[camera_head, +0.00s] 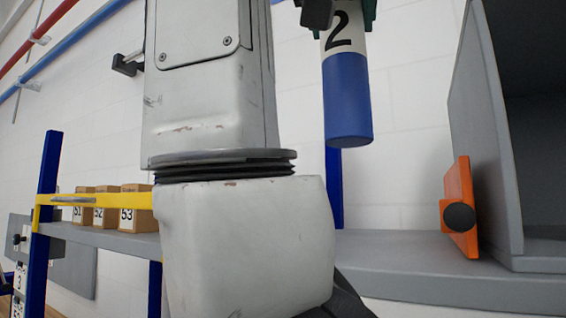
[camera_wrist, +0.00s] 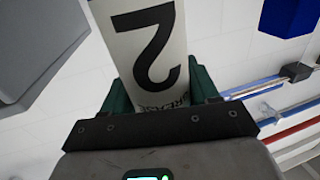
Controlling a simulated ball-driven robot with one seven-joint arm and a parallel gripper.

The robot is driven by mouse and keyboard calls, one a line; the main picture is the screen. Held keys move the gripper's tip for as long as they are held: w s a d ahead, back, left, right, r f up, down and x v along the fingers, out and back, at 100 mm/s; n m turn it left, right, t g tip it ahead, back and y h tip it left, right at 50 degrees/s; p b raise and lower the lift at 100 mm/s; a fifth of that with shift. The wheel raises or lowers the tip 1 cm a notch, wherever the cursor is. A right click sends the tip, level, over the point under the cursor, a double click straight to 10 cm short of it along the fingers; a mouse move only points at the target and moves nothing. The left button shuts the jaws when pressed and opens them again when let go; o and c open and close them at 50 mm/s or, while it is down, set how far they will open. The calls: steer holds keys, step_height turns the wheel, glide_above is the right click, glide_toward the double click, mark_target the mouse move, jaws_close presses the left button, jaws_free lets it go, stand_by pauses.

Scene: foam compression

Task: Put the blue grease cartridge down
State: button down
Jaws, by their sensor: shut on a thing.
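The blue grease cartridge (camera_head: 347,98) hangs upright in the air, with a blue lower part and a white band marked "2". My gripper (camera_head: 337,12) is shut on its upper part, and only the lower edge of the gripper shows at the top of the head view. In the wrist view the cartridge's white band (camera_wrist: 147,50) with a black "2" sits between the green fingers of my gripper (camera_wrist: 158,90). The cartridge's top is out of the head view. Its bottom is above the level of the grey shelf (camera_head: 400,268), with a gap between.
A grey open box (camera_head: 490,140) stands on the shelf at right, with an orange plate with a black knob (camera_head: 459,216) beside it. Numbered cardboard boxes (camera_head: 137,207) stand behind a yellow bar at left. A blue post (camera_head: 335,190) rises behind the cartridge. My arm covers the middle.

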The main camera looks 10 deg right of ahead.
mark_target(348, 117)
steer(key=w+d+f, duration=0.3)
steer(key=w+f, duration=0.3)
steer(key=w+d+f, duration=0.3)
steer(key=w+f, duration=0.3)
steer(key=shift+w+d+f, duration=0.15)
steer(key=shift+d+f, duration=0.15)
steer(key=shift+f, duration=0.1)
steer(key=shift+f, duration=0.2)
steer(key=shift+c, duration=1.4)
jaws_free()
steer(key=shift+r, duration=0.15)
steer(key=b+v, duration=0.5)
steer(key=v, duration=0.7)
